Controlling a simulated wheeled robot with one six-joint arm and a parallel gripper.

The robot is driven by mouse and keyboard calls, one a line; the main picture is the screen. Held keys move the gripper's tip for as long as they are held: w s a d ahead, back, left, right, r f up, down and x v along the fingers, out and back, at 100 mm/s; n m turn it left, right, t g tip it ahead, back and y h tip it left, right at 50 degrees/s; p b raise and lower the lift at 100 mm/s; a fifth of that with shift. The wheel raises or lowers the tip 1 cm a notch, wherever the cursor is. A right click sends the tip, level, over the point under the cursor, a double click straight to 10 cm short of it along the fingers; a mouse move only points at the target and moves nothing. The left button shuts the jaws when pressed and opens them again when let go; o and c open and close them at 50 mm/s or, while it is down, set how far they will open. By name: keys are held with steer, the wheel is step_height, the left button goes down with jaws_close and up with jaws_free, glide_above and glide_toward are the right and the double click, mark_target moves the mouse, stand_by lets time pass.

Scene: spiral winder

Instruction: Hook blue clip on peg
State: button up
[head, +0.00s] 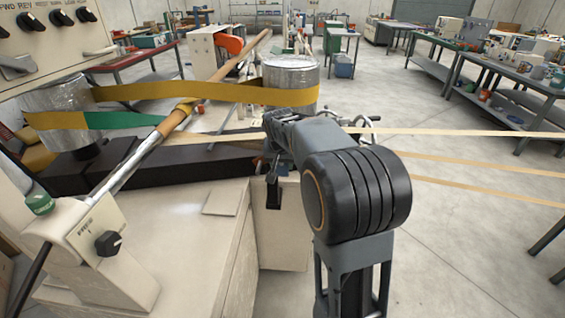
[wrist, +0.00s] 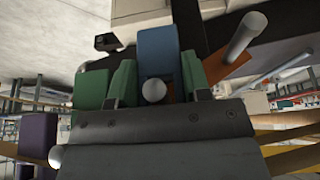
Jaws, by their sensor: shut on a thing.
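The blue clip (wrist: 158,52) shows in the wrist view as a flat blue block just beyond my gripper (wrist: 156,88). Green pieces stand close on both sides of it, and my gripper is shut on the clip. A white rounded end (wrist: 154,91) sits in front of the clip's near end. A pale rod (wrist: 244,38) rises at the clip's right, apart from it; I cannot tell whether it is the peg. In the head view my arm hides most of the gripper, and I cannot make out the clip clearly.
A green block (wrist: 90,89) and a purple block (wrist: 38,136) lie left of my gripper. In the head view, yellow webbing (head: 205,91) runs to a silver roll (head: 290,78), and pale strips (head: 470,160) cross right. A long pole (head: 165,125) slants over the machine.

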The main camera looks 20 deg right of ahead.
steer(key=o, duration=1.1)
steer(key=v, duration=1.4)
steer(key=shift+s+a+f+n+y+p, duration=0.35)
steer(key=shift+s+a+f+n+p, duration=0.95)
steer(key=shift+s, duration=1.8)
steer(key=shift+s+a+f+n+y+p, duration=0.35)
steer(key=shift+s+a+f+n, duration=0.4)
steer(key=shift+s+a+f, duration=1.85)
steer(key=shift+s+a+f+n+y+p, duration=0.55)
steer(key=shift+s+f+n, duration=0.75)
steer(key=shift+s, duration=2.35)
steer(key=shift+f+m, duration=0.2)
steer(key=shift+m, duration=0.15)
